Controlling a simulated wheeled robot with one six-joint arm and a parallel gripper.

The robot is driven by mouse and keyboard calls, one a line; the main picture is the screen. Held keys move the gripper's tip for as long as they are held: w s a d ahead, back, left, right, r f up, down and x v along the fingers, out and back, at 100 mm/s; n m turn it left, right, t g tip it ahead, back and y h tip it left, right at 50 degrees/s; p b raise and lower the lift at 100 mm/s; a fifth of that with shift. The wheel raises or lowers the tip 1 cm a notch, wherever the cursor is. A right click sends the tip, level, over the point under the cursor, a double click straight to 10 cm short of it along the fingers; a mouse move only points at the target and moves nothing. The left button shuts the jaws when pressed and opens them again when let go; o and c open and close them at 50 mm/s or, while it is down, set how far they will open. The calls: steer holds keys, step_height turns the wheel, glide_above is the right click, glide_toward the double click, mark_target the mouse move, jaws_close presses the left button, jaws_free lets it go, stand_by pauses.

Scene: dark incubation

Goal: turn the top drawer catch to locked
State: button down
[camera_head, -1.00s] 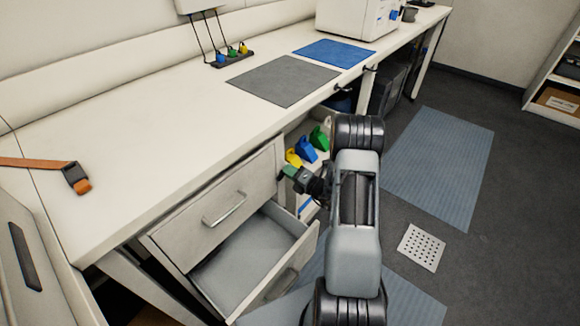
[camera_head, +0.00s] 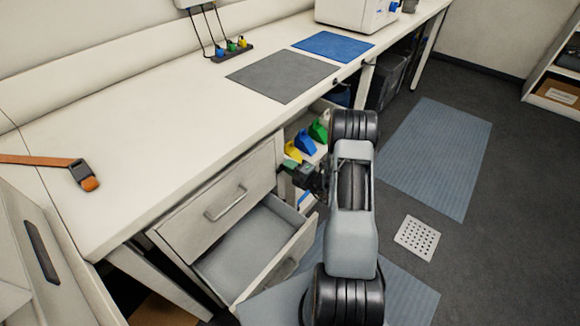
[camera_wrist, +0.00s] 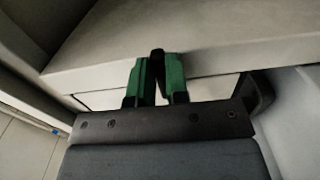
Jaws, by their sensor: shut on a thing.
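The top drawer (camera_head: 212,215) under the bench is shut, with a bar handle (camera_head: 227,202) on its front. My gripper (camera_head: 287,168) is at the right edge of that drawer front, just below the bench top. In the wrist view, its green fingers (camera_wrist: 159,80) are closed around a small dark piece (camera_wrist: 157,60), which looks like the catch. The fingers hide most of it, and I cannot tell which way it is turned. The head view does not show the catch clearly.
The lower drawer (camera_head: 235,262) stands open and empty, below and left of my gripper. Blue, yellow and green items (camera_head: 305,143) sit on a shelf just behind my gripper. The bench top (camera_head: 150,165) is mostly clear, with an orange strap (camera_head: 40,160) at left.

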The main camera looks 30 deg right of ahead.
steer(key=c, duration=1.1)
jaws_free()
steer(key=p+v, duration=0.1)
steer(key=v, duration=1.2)
steer(key=shift+s+d, duration=0.2)
steer(key=shift+s, duration=0.2)
